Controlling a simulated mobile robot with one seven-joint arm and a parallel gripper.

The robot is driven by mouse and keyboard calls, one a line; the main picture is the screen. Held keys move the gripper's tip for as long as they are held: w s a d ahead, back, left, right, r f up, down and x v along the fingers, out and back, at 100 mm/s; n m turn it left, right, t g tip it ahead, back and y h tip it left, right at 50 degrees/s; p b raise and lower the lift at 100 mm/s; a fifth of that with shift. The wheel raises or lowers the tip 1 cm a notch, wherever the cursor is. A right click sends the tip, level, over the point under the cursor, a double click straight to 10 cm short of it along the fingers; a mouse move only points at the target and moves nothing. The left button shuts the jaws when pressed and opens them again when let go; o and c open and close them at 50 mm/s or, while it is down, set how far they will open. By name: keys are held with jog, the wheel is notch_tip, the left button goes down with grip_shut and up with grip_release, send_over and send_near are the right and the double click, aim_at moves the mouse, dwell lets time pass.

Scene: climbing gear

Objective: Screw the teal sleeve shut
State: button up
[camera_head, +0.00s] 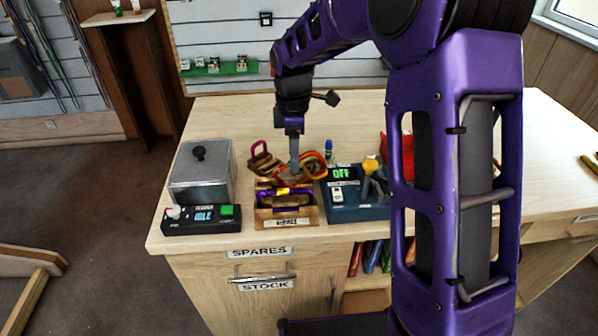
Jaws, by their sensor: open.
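My gripper (294,168) points down over the back of a wooden holder (287,222) near the table's front edge. It is open, and its fingers look thin and partly merge with the gear behind them. A purple carabiner (300,196) lies in the holder, with a small yellow patch (283,191) on it. Orange and red carabiners (314,163) and a dark red one (262,160) stand or lie just behind the holder, around my fingertips. I cannot make out a teal sleeve on any of them at this size.
Left of the holder stand a grey lidded metal box (201,175) and a black panel (202,220) reading IDLE. To the right is a blue device (352,208) reading OFF, with a yellow-topped lever (371,166). My arm hides much of the table's right; its back left (235,115) is clear.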

jog(key=shift+w, duration=0.8)
jog(key=shift+f, duration=0.15)
jog(key=shift+f+b, duration=0.8)
jog(key=shift+f, duration=0.45)
jog(key=shift+s, duration=0.8)
